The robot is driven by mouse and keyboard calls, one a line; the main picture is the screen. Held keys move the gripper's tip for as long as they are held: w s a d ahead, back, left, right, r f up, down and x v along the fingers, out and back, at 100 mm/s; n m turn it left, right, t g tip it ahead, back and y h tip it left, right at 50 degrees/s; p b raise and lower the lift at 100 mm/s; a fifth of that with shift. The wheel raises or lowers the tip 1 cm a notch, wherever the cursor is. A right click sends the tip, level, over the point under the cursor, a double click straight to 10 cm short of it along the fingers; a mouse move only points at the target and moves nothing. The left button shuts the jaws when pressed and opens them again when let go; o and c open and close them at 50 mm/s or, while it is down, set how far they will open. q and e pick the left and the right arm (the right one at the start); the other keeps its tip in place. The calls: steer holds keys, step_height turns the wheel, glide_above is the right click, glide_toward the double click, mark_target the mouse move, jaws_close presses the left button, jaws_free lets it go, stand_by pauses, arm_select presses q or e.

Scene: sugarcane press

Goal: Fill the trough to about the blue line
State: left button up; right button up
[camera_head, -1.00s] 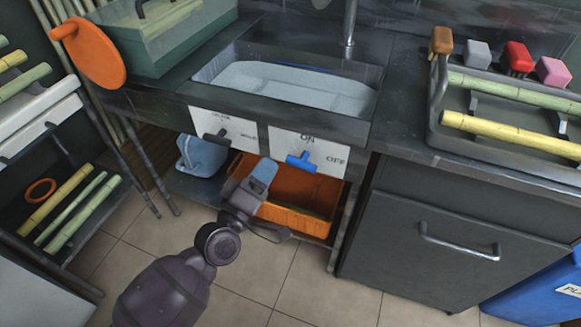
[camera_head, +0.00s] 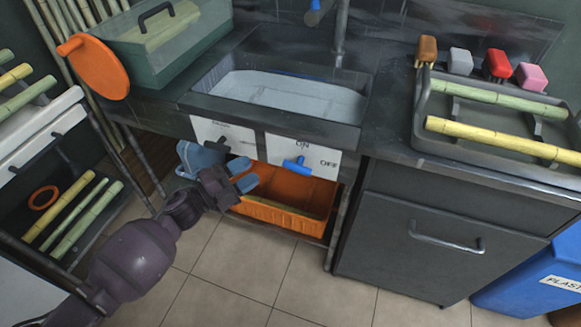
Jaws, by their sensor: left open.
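The dark trough (camera_head: 203,103) is set in the counter and holds pale water (camera_head: 290,93). A blue line (camera_head: 300,72) shows on its back wall, close to the water's far edge; the exact gap is hard to tell. A blue handle (camera_head: 294,164) sits on the white ON/OFF panel below the trough. A dark handle (camera_head: 228,143) sits on the panel to its left. My left gripper (camera_head: 245,174) is open and empty, below the panels and left of the blue handle, apart from it. My right gripper is not in view.
A tray of canes (camera_head: 424,145) and several coloured blocks stand right. A clear-lidded box (camera_head: 160,63) and orange disc (camera_head: 100,70) are left. A steel tap (camera_head: 340,35) stands behind.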

mark_target(291, 169)
arm_select(q)
steer(key=shift+w+d+f+m+g+b, duration=0.2)
steer(key=shift+w+d+f+m+g, duration=0.3)
steer(key=shift+d+m, duration=0.9)
steer(key=shift+w+d+f+m+g+b, duration=0.25)
steer(key=shift+w+d+m, duration=0.5)
steer(key=shift+d, duration=1.3)
steer(key=shift+w+d+f+m+g+b, duration=0.25)
steer(key=shift+w+d+m+g, duration=0.25)
steer(key=shift+d+m, duration=0.9)
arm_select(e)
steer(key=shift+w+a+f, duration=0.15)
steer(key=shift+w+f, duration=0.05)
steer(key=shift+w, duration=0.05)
arm_select(q)
steer(key=shift+d+n, duration=0.3)
steer(key=shift+n, duration=0.05)
steer(key=shift+c, duration=0.4)
